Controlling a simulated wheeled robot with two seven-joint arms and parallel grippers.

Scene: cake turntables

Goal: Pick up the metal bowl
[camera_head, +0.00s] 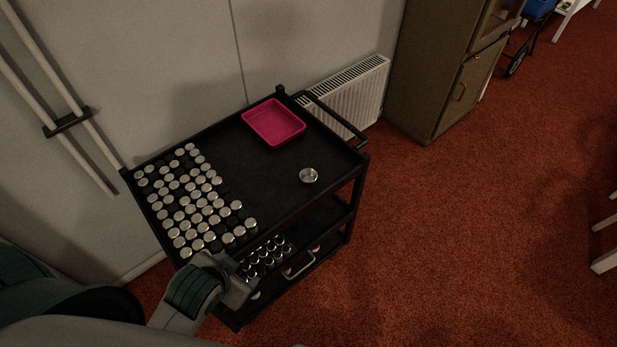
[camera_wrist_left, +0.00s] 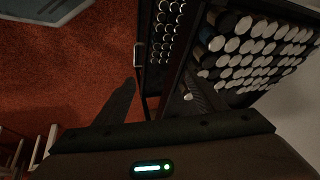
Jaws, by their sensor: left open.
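The metal bowl (camera_head: 309,175) is small, round and silver. It sits upright on the right part of the black cart's top shelf (camera_head: 240,165) in the head view. My left gripper (camera_wrist_left: 160,95) shows in the wrist view with its two dark fingers spread apart and nothing between them. In the head view my left arm comes in at the lower left, and its wrist is by the cart's near left corner, well away from the bowl. The bowl is not seen in the left wrist view. My right gripper is in neither view.
Several silver-capped jars (camera_head: 190,205) fill the left part of the top shelf. A pink tray (camera_head: 273,122) lies at the back. More jars (camera_head: 265,258) stand on a lower shelf. A radiator (camera_head: 350,92) and cabinet (camera_head: 440,75) are behind. The shelf around the bowl is clear.

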